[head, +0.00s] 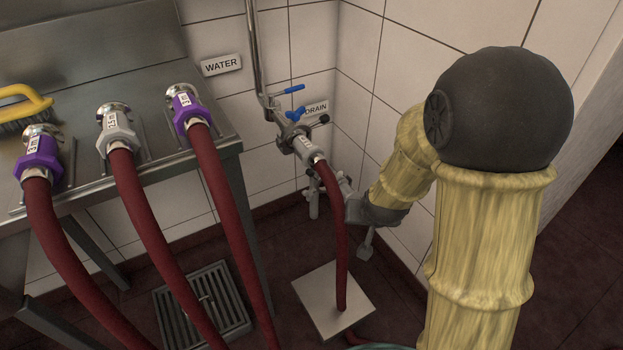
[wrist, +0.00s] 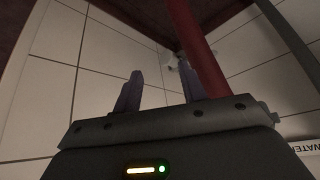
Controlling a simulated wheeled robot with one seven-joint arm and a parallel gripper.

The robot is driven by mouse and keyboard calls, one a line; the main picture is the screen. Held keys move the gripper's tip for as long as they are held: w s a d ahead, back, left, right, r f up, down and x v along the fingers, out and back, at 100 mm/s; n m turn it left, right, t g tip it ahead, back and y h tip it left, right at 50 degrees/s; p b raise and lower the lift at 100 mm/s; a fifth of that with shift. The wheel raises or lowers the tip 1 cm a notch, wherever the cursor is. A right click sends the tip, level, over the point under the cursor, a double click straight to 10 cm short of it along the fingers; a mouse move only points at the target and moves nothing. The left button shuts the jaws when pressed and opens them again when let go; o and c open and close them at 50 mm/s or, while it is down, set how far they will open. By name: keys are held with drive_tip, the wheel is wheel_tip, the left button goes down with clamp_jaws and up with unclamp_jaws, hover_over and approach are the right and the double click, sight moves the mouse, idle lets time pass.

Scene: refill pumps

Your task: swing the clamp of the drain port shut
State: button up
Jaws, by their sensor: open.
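The drain port (head: 289,130) comes off the wall pipe beside the DRAIN sign (head: 316,108). A hose end with a grey labelled collar (head: 308,149) sits at its mouth, and its dark red hose (head: 338,230) hangs to the floor. A dark-knobbed lever (head: 323,119) sticks out right of the port; it may be the clamp, whose position I cannot tell. My gripper is low behind the hose in the head view, its fingertips unclear. In the wrist view my gripper (wrist: 160,72) is open and empty, with the hose (wrist: 200,50) passing close by the right finger.
A steel table (head: 90,75) at left bears hose ends with purple (head: 40,153) and grey (head: 116,132) collars and a yellow brush (head: 22,105). Blue valve handles (head: 292,89) are above the port. A pale floor plate (head: 320,300) and a drain grate (head: 200,300) lie below. Tiled walls form a close corner.

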drive_tip(key=w+a+f+t, duration=0.3)
drive_tip(key=w+a+f, duration=0.2)
drive_tip(key=w, duration=0.1)
drive_tip(key=n+t+h, duration=0.2)
drive_tip(key=n+t, duration=0.2)
drive_tip(key=t, duration=0.5)
approach(310, 176)
drive_tip(key=s, duration=0.4)
drive_tip(key=shift+s+r, duration=0.15)
drive_tip(key=shift+s, duration=0.05)
drive_tip(key=shift+w, duration=0.1)
drive_tip(key=w+b, duration=0.1)
drive_tip(key=w, duration=0.4)
drive_tip(key=w+b, duration=0.2)
drive_tip(key=w, duration=0.4)
drive_tip(key=w+d+b, duration=0.1)
drive_tip(key=w+b, duration=0.1)
drive_tip(key=w, duration=0.3)
drive_tip(key=shift+w+d, duration=0.1)
drive_tip(key=shift+w, duration=0.15)
drive_tip(key=shift+w+b, duration=0.3)
drive_tip(key=shift+w, duration=0.05)
clamp_jaws()
